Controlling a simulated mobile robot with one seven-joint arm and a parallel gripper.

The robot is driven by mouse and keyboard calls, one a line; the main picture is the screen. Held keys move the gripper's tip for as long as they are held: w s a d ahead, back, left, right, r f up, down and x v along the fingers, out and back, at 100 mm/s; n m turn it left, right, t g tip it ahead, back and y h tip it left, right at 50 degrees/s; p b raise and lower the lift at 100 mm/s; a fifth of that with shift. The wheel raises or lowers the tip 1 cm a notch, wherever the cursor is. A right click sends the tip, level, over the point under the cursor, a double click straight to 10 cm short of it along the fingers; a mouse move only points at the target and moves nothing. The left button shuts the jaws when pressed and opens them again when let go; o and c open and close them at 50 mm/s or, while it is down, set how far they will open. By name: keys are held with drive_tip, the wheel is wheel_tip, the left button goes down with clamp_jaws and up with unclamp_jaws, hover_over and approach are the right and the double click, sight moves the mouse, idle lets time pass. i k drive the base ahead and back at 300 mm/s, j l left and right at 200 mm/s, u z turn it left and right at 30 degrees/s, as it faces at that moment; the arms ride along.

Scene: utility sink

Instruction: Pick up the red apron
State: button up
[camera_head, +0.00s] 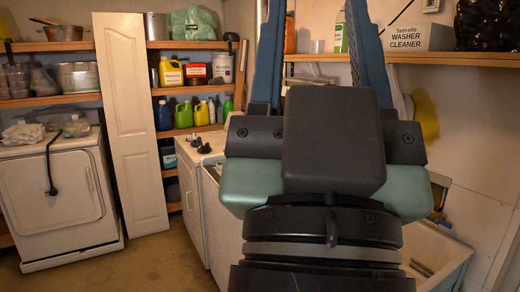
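No red apron can be made out in the head view. My gripper (316,15) fills the middle of the view and points away from me, toward the back wall. Its two blue fingers stand well apart, with nothing seen between them. The fingertips are at or past the top edge of the picture. My gripper and wrist hide much of the area behind, including part of the washer and sink.
A white utility sink (447,257) is at the lower right, under a wooden shelf (465,60) with a washer cleaner box (417,37). A white washer (191,190) stands left of my gripper. A white panel (130,120) leans near a dryer (55,195). Floor at left is clear.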

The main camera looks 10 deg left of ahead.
sight(190, 138)
drive_tip(key=i+j+u, duration=0.25)
drive_tip(key=i, duration=0.15)
drive_tip(key=i+j+u, duration=0.3)
drive_tip(key=i+u, duration=0.25)
drive_tip(key=i, duration=0.25)
drive_tip(key=i+u, duration=0.2)
drive_tip(key=i, duration=1.35)
drive_tip(key=i+j+z, duration=0.1)
drive_tip(key=i, duration=1.45)
drive_tip(key=i+j+z, duration=0.1)
drive_tip(key=i+z, duration=0.3)
drive_tip(key=i+j+z, duration=0.25)
drive_tip(key=i+z, duration=0.15)
drive_tip(key=i+j+z, duration=1)
drive_tip(key=j+z, duration=0.2)
drive_tip(key=j, duration=0.25)
